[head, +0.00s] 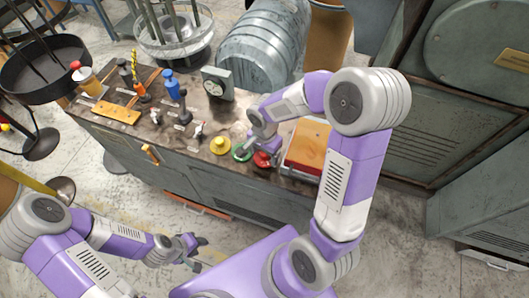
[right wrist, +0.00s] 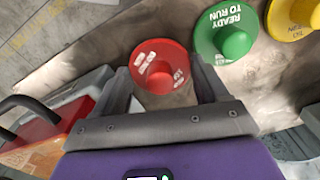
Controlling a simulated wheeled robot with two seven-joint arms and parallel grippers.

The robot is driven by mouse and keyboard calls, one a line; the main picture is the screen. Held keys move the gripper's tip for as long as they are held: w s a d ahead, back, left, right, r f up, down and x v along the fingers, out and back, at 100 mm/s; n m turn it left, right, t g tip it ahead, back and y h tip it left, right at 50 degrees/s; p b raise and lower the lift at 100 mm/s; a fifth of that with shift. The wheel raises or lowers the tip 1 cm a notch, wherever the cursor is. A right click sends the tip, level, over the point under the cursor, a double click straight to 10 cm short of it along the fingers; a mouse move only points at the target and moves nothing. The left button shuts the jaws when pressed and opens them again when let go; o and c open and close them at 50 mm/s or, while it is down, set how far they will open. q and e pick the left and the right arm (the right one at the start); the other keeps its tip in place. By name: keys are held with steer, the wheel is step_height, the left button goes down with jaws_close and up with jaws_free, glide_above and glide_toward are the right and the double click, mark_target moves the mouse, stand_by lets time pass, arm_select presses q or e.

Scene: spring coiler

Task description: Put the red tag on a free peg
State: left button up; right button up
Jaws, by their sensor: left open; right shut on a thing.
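The red tag (head: 262,160) is a round disc with a raised knob, at the front right part of the bench top. In the right wrist view the red tag (right wrist: 160,62) lies between the two fingers of my right gripper (right wrist: 160,85), which is shut on it. In the head view my right gripper (head: 257,147) is low over the bench, partly hiding the tag. My left gripper (head: 199,252) is open and empty in front of the bench. I cannot clearly make out a free peg.
A green tag (head: 241,153) reading "READY TO RUN" and a yellow tag (head: 220,146) sit left of the red one. A clock-like gauge (head: 217,83) and several tools crowd the bench (head: 195,103) further left.

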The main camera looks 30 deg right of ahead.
steer(key=shift+f+b, duration=0.45)
stand_by(0.9)
steer(key=shift+r, duration=0.1)
